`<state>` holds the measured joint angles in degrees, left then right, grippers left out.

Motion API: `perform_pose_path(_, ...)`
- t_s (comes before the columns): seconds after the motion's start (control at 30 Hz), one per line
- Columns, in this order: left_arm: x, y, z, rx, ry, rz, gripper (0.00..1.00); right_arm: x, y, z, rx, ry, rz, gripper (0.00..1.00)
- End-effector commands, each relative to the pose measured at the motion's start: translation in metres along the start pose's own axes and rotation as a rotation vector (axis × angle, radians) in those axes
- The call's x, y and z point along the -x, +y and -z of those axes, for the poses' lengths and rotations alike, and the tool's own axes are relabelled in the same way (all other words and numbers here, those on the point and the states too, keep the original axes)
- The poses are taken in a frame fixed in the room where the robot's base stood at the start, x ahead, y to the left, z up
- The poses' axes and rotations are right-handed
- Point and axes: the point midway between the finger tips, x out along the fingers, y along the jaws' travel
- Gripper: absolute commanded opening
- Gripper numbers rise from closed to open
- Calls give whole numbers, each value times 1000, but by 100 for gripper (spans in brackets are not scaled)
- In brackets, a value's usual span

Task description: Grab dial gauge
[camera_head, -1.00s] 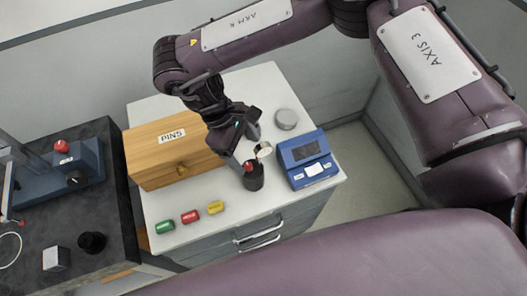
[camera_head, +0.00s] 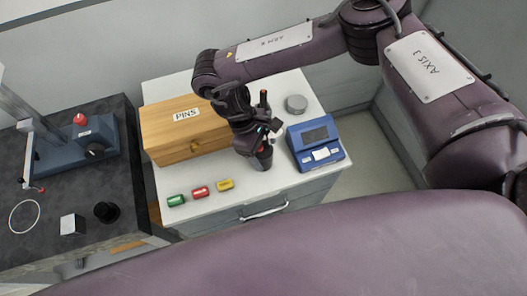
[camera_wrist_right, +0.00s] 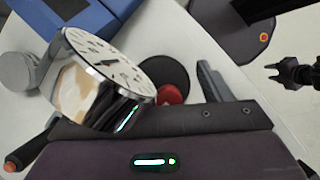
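The dial gauge (camera_wrist_right: 110,62) has a round white face with a metal rim and a pale body below it. It fills the left middle of the right wrist view, very near my right gripper (camera_wrist_right: 175,95). In the head view the wrist mostly hides it. My right gripper (camera_head: 264,150) is low over the right part of the white cabinet top. It looks open, with a gap between the gauge and the right finger; the gauge covers part of the left finger. A small dark gripper, apparently my left (camera_wrist_right: 290,72), shows open at the wrist view's right edge.
A black round holder with a red knob (camera_wrist_right: 170,94) lies beyond the fingers. A blue scale (camera_head: 316,146) stands close on the right, a grey disc (camera_head: 296,103) behind. A wooden PINS box (camera_head: 182,135) stands left. Green, red and yellow pieces (camera_head: 200,192) line the front.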

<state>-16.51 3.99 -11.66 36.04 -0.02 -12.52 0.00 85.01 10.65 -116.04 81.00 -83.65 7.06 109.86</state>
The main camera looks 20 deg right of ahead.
Motion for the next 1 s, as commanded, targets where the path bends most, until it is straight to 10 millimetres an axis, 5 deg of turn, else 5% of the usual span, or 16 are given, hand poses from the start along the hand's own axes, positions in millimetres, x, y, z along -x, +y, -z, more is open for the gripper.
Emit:
perform_pose_path(0.43, 0, -6, -21, -1, -31, 7, 36, 0, 0, 0, 0, 0, 0, 13)
perform_pose_path(0.77, 0, -7, -18, 1, -27, 9, 36, 4, 0, -1, 0, 0, 0, 13)
perform_pose_path(1.0, 0, -8, -16, 1, -23, 9, 36, 31, 1, -12, 1, 3, -5, 13)
